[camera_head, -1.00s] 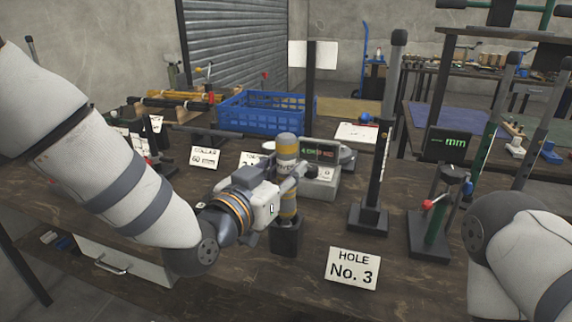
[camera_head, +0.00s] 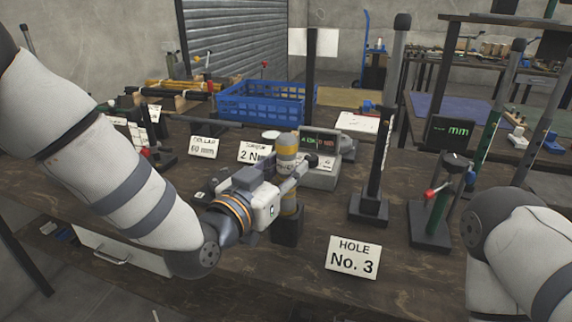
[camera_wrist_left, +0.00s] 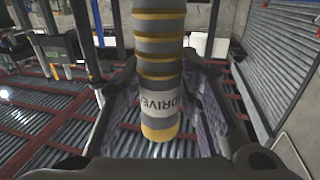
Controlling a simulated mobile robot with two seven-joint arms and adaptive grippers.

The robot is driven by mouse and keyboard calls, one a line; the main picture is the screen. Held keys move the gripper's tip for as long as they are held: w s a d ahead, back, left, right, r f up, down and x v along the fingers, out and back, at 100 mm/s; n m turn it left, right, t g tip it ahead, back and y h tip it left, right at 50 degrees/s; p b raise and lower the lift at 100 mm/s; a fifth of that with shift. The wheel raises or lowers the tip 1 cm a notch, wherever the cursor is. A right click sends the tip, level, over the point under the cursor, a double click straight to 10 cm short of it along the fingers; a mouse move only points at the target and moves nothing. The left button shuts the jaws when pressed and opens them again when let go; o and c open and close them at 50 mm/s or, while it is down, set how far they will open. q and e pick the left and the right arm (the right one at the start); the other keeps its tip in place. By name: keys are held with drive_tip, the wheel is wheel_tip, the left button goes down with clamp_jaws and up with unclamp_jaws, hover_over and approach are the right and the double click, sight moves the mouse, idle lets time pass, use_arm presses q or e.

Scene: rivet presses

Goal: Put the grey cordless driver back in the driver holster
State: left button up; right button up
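The grey cordless driver (camera_head: 287,146), with yellow bands, stands upright between the fingers of my left gripper (camera_head: 287,183). It also shows in the left wrist view (camera_wrist_left: 160,62), where the left fingers (camera_wrist_left: 159,75) close on it from both sides and a pale label is visible. The black driver holster (camera_head: 287,230) stands on the bench directly below the driver. The driver's lower end meets the holster's top in the head view; how deep it sits is hidden. My right arm shows at the right edge, but its gripper is out of view.
A "HOLE No. 3" sign (camera_head: 352,259) stands right of the holster. A small display unit (camera_head: 320,165) is close behind the driver. A black post (camera_head: 373,175) and a stand with a red knob (camera_head: 435,205) are to the right. A blue crate (camera_head: 265,103) is behind.

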use_arm(q)
drive_tip(key=shift+o, duration=1.4)
drive_tip(key=shift+r, duration=0.1)
drive_tip(key=v, duration=1.2)
